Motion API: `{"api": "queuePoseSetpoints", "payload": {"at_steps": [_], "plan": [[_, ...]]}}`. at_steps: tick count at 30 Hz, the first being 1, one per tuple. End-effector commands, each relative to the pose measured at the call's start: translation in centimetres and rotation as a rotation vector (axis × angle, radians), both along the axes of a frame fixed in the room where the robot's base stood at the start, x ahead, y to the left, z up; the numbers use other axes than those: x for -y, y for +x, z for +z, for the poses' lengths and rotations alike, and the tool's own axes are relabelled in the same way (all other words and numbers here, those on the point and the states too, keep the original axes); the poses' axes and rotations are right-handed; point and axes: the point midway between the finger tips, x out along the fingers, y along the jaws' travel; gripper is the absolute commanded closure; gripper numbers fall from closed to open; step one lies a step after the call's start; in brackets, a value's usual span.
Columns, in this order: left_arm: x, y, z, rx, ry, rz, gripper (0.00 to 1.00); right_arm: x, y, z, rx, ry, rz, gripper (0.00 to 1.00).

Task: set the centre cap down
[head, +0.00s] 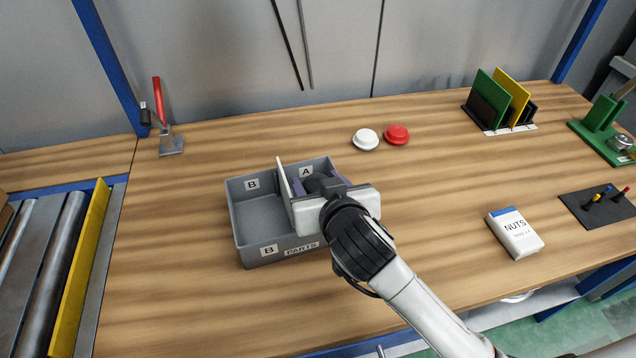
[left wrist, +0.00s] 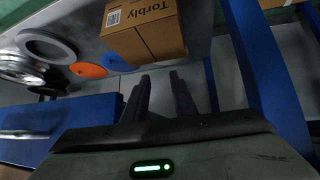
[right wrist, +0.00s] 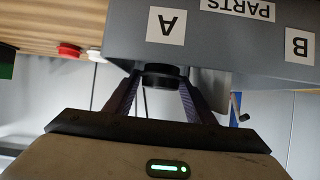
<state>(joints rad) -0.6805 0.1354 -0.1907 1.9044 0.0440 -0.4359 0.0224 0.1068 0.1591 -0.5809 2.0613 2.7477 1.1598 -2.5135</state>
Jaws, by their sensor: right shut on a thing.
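My right gripper (head: 322,187) is over the right compartment, marked A, of the grey parts box (head: 262,253). It is shut on a dark round cap (right wrist: 161,76), which shows between the fingertips in the right wrist view, close to the box's edge. In the head view the gripper hides most of the cap and much of that compartment, so I cannot tell whether the cap touches the box. A white cap (head: 366,139) and a red cap (head: 396,134) lie on the table behind the box. My left gripper (left wrist: 160,88) is open and empty, away from the tabletop.
The left compartment, marked B, looks empty. A nuts box (head: 514,233), a dark mat with small tools (head: 598,208) and a plate rack (head: 500,105) stand to the right. A red-handled clamp (head: 170,140) and a roller conveyor (head: 50,270) are left. A carton (left wrist: 143,32) is near my left gripper.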

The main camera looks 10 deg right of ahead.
Motion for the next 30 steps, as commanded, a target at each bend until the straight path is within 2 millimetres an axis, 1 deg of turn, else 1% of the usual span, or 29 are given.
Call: {"api": "queuePoseSetpoints", "payload": {"at_steps": [7, 14, 15, 23, 26, 27, 28, 30], "plan": [[0.0, 0.1, 0.7, 0.005, -0.001, 0.0, 0.75, 0.0, 0.0, -0.7, -0.001, -0.003, -0.001, 0.71], [0.0, -0.1, 0.6, 0.001, -0.002, 0.0, 0.75, 0.0, 0.0, -1.2, 0.0, -0.002, 0.0, 0.71], [0.0, -0.2, 0.6, 0.0, -0.001, 0.0, 0.75, 0.0, 0.0, -1.2, -0.001, -0.002, 0.0, 0.44], [0.0, -0.2, 0.5, -0.001, -0.002, 0.001, 0.75, 0.0, 0.0, -1.1, 0.0, 0.0, -0.001, 0.43], [0.0, -0.2, 0.0, -0.001, -0.001, 0.0, 0.75, -0.1, 0.0, -0.4, 0.001, 0.004, -0.001, 0.43], [0.0, -0.2, -0.3, -0.001, -0.002, 0.001, 0.75, -0.1, 0.0, 0.1, 0.003, 0.006, -0.001, 0.43], [0.0, -0.2, 0.8, -0.002, 0.0, 0.001, 0.75, 0.0, -0.2, 0.8, -0.001, -0.001, 0.0, 0.43], [0.0, -0.2, 2.0, -0.004, 0.0, 0.0, 0.75, 0.0, -0.7, 1.8, -0.002, -0.004, 0.002, 0.43]]}}
